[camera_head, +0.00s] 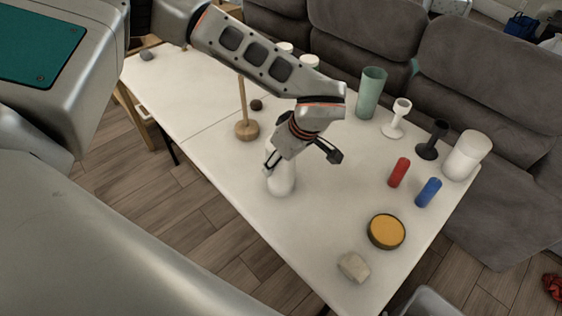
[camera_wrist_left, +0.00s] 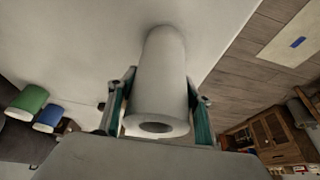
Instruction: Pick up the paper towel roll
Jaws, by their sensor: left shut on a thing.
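The paper towel roll (camera_head: 281,182) is a white cylinder, upright near the front edge of the white table. In the left wrist view the roll (camera_wrist_left: 163,75) stands between my fingers, its open core hole facing the camera. My left gripper (camera_head: 295,157) comes down from above and is shut on the roll near its top. The fingers also show in the left wrist view (camera_wrist_left: 160,110), one on each side of the roll. The gripper hides the roll's upper part in the head view. Whether its base touches the table is unclear. My right gripper is not in view.
A wooden holder with an upright rod (camera_head: 246,129) stands left of the roll. A green vase (camera_head: 371,93), white candlestick (camera_head: 397,119), black candlestick (camera_head: 433,140), white cylinder (camera_head: 467,156), red (camera_head: 399,172) and blue (camera_head: 428,192) cylinders, yellow-topped dish (camera_head: 386,231) and stone (camera_head: 354,267) occupy the right side.

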